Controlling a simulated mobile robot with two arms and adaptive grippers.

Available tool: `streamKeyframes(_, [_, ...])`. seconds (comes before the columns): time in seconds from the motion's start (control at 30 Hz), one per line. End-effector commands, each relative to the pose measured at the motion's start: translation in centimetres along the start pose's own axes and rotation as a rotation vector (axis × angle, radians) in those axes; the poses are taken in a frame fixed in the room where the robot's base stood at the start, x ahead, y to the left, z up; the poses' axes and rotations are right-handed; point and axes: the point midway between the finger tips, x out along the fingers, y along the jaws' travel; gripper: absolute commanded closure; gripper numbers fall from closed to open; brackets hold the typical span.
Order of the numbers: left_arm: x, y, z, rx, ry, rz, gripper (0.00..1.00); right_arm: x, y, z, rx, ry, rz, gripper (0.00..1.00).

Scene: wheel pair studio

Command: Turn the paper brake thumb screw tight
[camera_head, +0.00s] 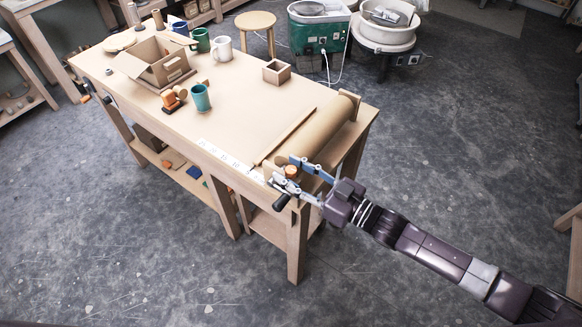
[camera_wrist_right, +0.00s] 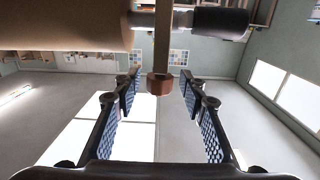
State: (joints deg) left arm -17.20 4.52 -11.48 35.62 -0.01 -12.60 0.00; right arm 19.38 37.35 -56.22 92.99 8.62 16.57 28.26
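The thumb screw is a small copper-brown knob (camera_wrist_right: 159,84) under a narrow upright bar in the right wrist view. In the head view an orange-brown knob (camera_head: 291,170) shows at the near end of the paper roll (camera_head: 328,128). My right gripper (camera_head: 297,175) is at that table corner with its blue-padded fingers spread. In the wrist view the knob lies between the fingertips of the right gripper (camera_wrist_right: 161,82), with a visible gap on each side. Its contact with the fingers does not show. My left gripper is in neither view.
A black handle (camera_head: 281,201) sticks out just below the right gripper; a dark cylinder (camera_wrist_right: 220,22) shows above the right finger. On the worktable (camera_head: 235,95) stand a cardboard box (camera_head: 155,66), mugs, a teal cup (camera_head: 201,97) and a small wooden box (camera_head: 277,72). Floor right of the table is clear.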

Motion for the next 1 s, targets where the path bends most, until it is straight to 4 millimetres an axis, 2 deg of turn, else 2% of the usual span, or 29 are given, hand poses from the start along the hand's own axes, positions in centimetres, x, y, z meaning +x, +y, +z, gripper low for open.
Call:
streamKeyframes(0.27, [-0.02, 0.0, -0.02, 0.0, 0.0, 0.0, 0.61, 0.23, 0.0, 0.05, -0.001, -0.001, 0.0, 0.61])
streamKeyframes(0.63, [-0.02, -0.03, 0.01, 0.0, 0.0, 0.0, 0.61, 0.2, -0.01, 0.05, 0.0, -0.001, 0.0, 1.0])
streamKeyframes(1.0, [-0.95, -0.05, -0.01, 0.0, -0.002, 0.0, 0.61, 0.47, -0.47, -0.28, 0.008, 0.009, 0.092, 1.0])
